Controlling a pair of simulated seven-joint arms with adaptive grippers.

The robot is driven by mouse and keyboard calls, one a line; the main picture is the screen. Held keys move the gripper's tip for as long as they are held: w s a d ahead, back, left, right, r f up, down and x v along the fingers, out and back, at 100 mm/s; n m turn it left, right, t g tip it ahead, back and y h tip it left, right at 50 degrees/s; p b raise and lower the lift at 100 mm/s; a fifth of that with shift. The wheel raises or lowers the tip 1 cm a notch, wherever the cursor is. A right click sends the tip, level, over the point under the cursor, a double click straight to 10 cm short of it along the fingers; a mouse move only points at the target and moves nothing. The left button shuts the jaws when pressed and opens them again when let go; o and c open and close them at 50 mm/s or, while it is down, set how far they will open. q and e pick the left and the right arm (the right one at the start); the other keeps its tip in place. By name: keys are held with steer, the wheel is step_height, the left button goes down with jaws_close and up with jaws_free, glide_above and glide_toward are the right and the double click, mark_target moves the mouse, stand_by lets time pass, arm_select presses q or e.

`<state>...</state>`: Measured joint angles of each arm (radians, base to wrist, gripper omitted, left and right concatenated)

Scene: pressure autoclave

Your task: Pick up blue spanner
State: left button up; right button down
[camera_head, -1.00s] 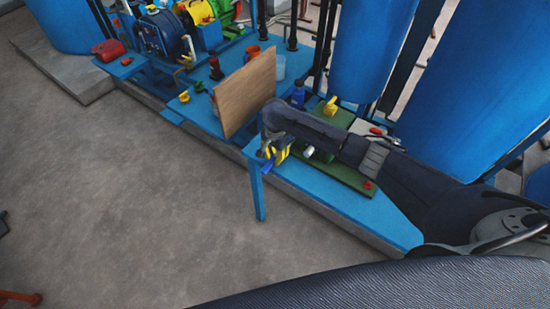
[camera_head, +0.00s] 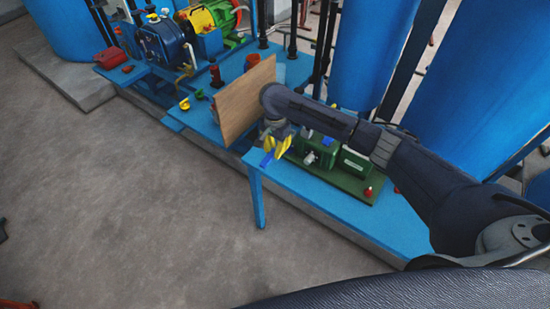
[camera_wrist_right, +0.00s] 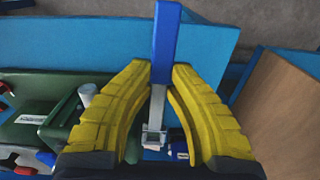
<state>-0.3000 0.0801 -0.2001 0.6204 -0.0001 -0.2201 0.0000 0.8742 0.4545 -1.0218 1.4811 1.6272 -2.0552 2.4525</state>
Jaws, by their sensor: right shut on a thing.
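The blue spanner (camera_wrist_right: 165,45) has a blue handle and a grey metal end. In the right wrist view it stands between the yellow fingers of my right gripper (camera_wrist_right: 160,88), which is shut on it. The metal end points back towards the gripper's palm. In the head view my right gripper (camera_head: 276,147) is over the left end of the near blue table, and a small blue part of the spanner (camera_head: 267,159) shows beside the yellow fingers. My left gripper is not in view.
A green machine (camera_head: 318,150) on a green base sits on the blue table (camera_head: 300,190), right of the gripper. An upright wooden board (camera_head: 246,102) stands close on the left. Large blue tanks (camera_head: 372,50) rise behind. Open concrete floor (camera_head: 120,220) lies in front.

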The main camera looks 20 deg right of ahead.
mark_target(275, 150)
step_height(275, 150, up, 11)
stand_by(0.5)
steer(key=shift+w+a, duration=0.1)
